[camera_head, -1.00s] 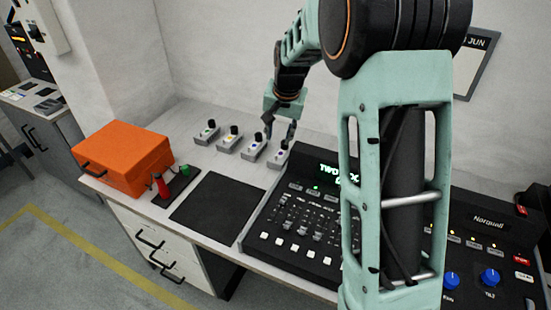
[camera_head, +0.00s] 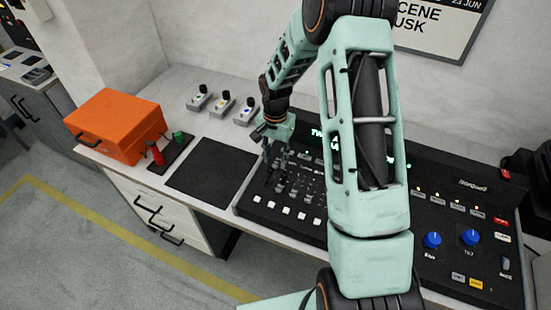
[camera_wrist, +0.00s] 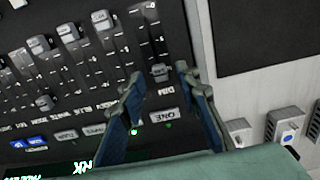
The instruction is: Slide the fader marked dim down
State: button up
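The black lighting console (camera_head: 440,250) stands on the bench. In the wrist view, the grey cap of the fader by the upside-down "DIM" label (camera_wrist: 166,90) is the dim fader (camera_wrist: 160,73). Its cap sits at the label end of its slot, the end towards the console's lit display. My gripper (camera_wrist: 161,70) is open, one finger on each side of this cap; I cannot tell whether either touches it. In the head view my gripper (camera_head: 271,157) is low over the console's left part and hides this fader.
Other fader caps (camera_wrist: 68,32) stand close by in the wrist view. A lit "ONE" button (camera_wrist: 163,118) lies near the label. Small switch boxes (camera_head: 222,104) stand behind, left of the gripper. A black mat (camera_head: 210,172) and an orange case (camera_head: 118,125) lie left.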

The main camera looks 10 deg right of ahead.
jog(key=shift+f, duration=0.65)
jog(key=shift+c, duration=0.5)
grip_shut()
